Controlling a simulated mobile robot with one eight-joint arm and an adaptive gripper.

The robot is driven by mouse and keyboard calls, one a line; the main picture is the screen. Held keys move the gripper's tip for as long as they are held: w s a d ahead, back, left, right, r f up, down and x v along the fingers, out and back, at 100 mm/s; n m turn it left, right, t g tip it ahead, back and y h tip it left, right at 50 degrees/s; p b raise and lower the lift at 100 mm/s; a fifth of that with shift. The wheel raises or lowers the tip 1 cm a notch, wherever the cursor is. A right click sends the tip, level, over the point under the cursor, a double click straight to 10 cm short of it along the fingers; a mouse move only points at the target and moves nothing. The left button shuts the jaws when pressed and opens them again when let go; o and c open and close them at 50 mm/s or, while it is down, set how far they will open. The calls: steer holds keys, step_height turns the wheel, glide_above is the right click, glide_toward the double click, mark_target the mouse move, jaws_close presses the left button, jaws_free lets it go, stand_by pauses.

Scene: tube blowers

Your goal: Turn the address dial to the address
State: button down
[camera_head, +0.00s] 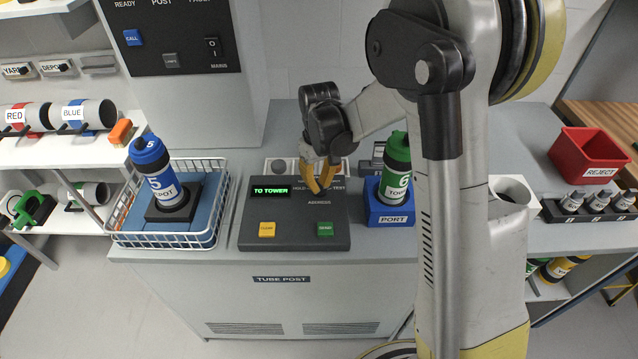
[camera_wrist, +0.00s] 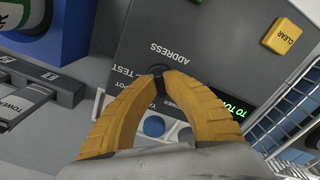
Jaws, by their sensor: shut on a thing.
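My gripper (camera_head: 320,188) points down over the dark grey console (camera_head: 275,241). In the wrist view its yellow fingers (camera_wrist: 158,76) are shut on the small dark address dial (camera_wrist: 159,69), beside the printed word ADDRESS. The fingers hide most of the dial and part of the labels around it; TEST can be read. The green display (camera_head: 271,190) on the console reads "TO TOWER". The pointer of the dial cannot be made out.
A yellow CLEAR button (camera_head: 267,229) and a green button (camera_head: 325,229) sit at the console's front. A blue canister (camera_head: 164,185) stands in a wire basket (camera_head: 213,166) at left. A green canister (camera_head: 397,180) stands on the blue PORT block (camera_head: 391,219) at right.

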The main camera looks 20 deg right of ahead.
mark_target(319, 185)
steer(key=c, duration=1.5)
jaws_free()
step_height(319, 185, up, 12)
steer(key=s+r+m+t, duration=0.1)
steer(key=s+t, duration=0.1)
steer(key=s, duration=0.4)
steer(key=s+r+m+t, duration=0.1)
steer(key=s+r+t, duration=0.1)
steer(key=s, duration=0.5)
steer(key=s+r+m+t, duration=0.1)
steer(key=s+r+t, duration=0.1)
steer(key=s, duration=0.5)
steer(key=shift+a+t, duration=0.25)
steer(key=shift+t, duration=0.35)
